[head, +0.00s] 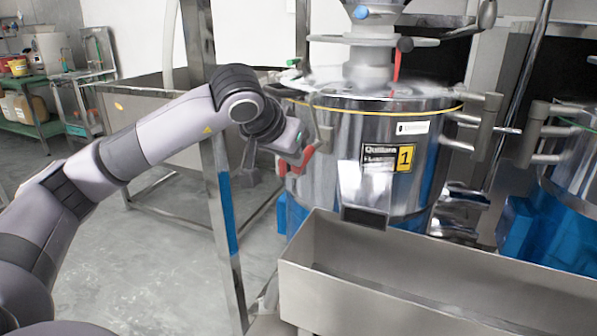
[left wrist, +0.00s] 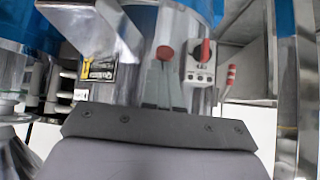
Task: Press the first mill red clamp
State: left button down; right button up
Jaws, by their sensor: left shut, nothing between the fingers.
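The first mill (head: 360,145) is a shiny metal drum with a yellow "1" label (head: 405,158). A red clamp (head: 296,165) shows on its left side in the head view. My left gripper (head: 298,150) is close by the clamp, and its fingers are mostly hidden there. In the left wrist view, which looks upside down, the left fingers (left wrist: 163,80) are shut and empty. They point toward a round red knob (left wrist: 165,52); I cannot tell whether they touch it. The label also shows there (left wrist: 98,68). My right gripper is not in view.
A metal trough (head: 430,280) stands in front of the mill. A steel post (head: 222,200) stands left of it. A second mill (head: 570,190) is at the right. In the wrist view, a white box with a red switch (left wrist: 200,62) and a red-and-white handle (left wrist: 230,75) are right of the fingers.

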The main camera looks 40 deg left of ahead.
aim_at(294, 174)
pick_arm(q)
notch_tip(294, 174, down, 4)
jog(key=t+b, duration=0.2)
jog(key=b, duration=0.3)
jog(key=shift+t, duration=0.4)
jog(key=w+f+b, duration=0.4)
jog(key=w+f, duration=0.1)
jog(key=f, duration=0.3)
jog(key=shift+w+a, duration=0.2)
jog(key=shift+a, duration=0.1)
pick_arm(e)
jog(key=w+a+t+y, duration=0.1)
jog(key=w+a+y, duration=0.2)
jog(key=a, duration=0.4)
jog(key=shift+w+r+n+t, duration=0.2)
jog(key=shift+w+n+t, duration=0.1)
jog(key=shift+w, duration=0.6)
pick_arm(q)
jog(key=shift+f, duration=0.1)
